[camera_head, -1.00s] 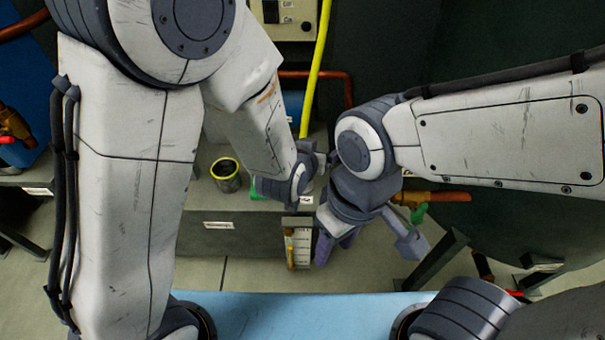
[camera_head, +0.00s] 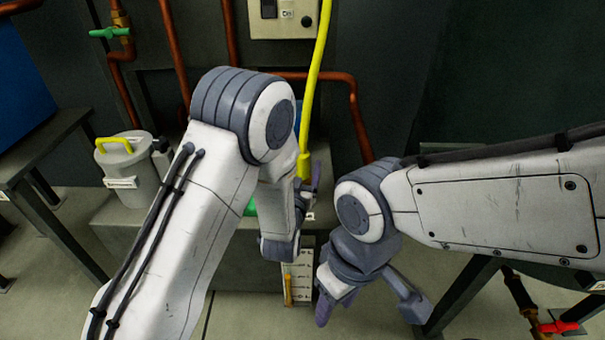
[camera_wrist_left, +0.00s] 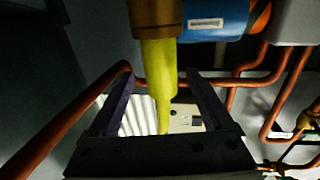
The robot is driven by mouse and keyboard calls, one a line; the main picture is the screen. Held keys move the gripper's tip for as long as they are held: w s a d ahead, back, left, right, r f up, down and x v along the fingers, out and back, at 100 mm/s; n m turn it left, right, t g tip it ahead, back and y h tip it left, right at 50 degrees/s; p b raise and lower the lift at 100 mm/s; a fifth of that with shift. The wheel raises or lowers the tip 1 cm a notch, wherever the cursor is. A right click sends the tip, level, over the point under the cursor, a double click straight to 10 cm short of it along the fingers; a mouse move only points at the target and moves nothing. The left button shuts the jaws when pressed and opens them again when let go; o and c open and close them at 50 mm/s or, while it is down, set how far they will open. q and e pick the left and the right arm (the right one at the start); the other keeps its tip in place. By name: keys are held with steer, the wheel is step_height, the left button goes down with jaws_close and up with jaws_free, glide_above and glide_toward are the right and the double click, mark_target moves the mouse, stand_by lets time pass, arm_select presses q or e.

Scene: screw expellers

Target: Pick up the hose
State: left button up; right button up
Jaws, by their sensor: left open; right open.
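The yellow hose (camera_head: 318,78) hangs from the top of the head view, slanting down to the left. Its lower end is by my left gripper (camera_head: 312,178), whose wrist partly hides that area. In the left wrist view the hose (camera_wrist_left: 160,78) runs between the two open fingers of my left gripper (camera_wrist_left: 160,88), below a brass fitting (camera_wrist_left: 156,14). I cannot tell whether a finger touches it. My right gripper (camera_head: 365,298) is open and empty, lower and to the right, apart from the hose.
Copper pipes (camera_head: 352,105) run behind the hose under a beige control box (camera_head: 284,18). A grey canister with a yellow handle (camera_head: 130,172) stands left on a grey block (camera_head: 125,235). A gauge plate (camera_head: 298,278) is on its front. A dark frame and tank fill the right.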

arm_select(q)
steer(key=w, duration=0.1)
steer(key=w+b, duration=0.1)
steer(key=w, duration=0.1)
steer(key=w+b, duration=0.1)
steer(key=shift+w+d, duration=0.2)
steer(key=shift+d, duration=0.05)
steer(key=shift+w+d+r, duration=0.1)
steer(key=shift+w, duration=0.4)
jaws_close()
